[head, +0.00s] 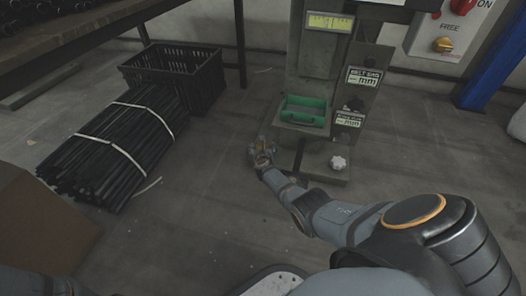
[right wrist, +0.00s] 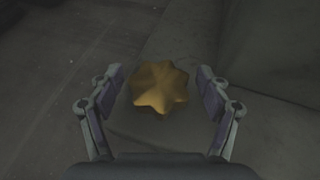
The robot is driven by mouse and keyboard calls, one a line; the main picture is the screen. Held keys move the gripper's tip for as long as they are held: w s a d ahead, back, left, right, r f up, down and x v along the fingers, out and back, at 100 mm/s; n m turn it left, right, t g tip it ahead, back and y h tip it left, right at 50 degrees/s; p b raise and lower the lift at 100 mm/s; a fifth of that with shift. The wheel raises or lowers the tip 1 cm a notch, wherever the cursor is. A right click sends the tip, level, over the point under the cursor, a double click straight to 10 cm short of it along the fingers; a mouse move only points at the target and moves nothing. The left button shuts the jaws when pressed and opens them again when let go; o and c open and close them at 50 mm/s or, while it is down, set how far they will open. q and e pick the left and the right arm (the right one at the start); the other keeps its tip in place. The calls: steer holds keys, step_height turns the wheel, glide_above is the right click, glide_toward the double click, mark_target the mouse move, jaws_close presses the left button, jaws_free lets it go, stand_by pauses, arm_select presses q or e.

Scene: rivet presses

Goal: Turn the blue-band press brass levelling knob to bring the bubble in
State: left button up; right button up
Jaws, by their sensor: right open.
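The brass knob (right wrist: 158,87), lobed like a star, sits between the two fingers of my right gripper (right wrist: 160,80) in the right wrist view, with gaps on both sides. In the head view my right gripper (head: 260,150) is low at the left foot of the press (head: 318,65); the knob is hard to make out there. A yellow-green level window (head: 330,22) is on the upper press; its bubble is too small to tell. No blue band shows clearly on this press. My left gripper is not in view.
A green tray (head: 304,103) sits on the press, with a pale lobed knob (head: 338,162) at its right foot. A black crate (head: 203,85) and strapped dark rods (head: 85,165) lie left. A blue post (head: 492,65) stands right. Floor between is clear.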

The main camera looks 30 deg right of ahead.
steer(key=v, duration=1.1)
steer(key=shift+s+a+r, duration=0.15)
steer(key=shift+s, duration=0.15)
